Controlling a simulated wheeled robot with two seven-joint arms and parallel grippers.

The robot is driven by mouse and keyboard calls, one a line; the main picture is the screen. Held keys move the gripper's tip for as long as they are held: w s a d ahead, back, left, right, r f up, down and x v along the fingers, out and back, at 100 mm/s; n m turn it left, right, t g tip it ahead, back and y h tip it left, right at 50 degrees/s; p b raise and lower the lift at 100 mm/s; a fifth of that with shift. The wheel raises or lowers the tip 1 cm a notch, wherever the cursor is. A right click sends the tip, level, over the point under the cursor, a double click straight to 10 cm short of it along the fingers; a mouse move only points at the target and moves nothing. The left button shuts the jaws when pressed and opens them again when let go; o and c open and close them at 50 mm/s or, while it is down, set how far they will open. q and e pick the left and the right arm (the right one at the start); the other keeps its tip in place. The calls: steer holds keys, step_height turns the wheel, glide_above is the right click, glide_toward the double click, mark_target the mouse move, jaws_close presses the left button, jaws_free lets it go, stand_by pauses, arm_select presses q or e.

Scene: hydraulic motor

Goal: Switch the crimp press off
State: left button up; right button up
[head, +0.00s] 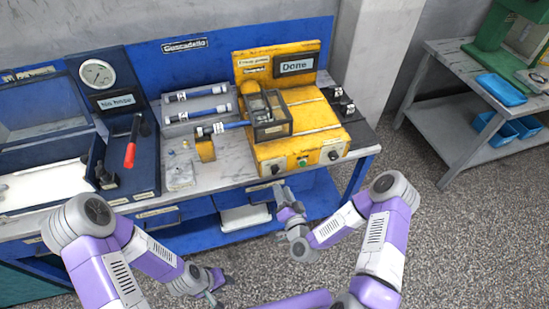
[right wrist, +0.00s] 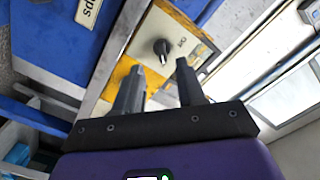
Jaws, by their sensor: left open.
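The yellow crimp press (head: 300,118) stands on the bench, its display (head: 296,64) reading "Done". On its front panel a black rotary switch (head: 276,169) sits at the left end. In the right wrist view this switch (right wrist: 163,47) shows on a pale plate with I/O lettering beside it. My right gripper (head: 284,192) is just in front of and below the panel's left end. In its wrist view the gripper (right wrist: 158,78) is open, fingers pointing at the switch, with the switch just beyond the tips. My left gripper (head: 214,287) is open and empty, low in front of the bench.
A green button (head: 302,162) and another dark control (head: 333,155) share the panel. A red-handled lever (head: 131,150) and a gauge (head: 97,74) stand at left. The floor before the bench is clear.

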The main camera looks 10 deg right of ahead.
mark_target(277, 172)
steer(key=shift+w+d+r, duration=0.1)
steer(key=shift+w+r, duration=0.05)
steer(key=shift+w, duration=1.7)
steer(key=shift+w+r, duration=0.15)
steer(key=shift+w, duration=1.7)
jaws_close()
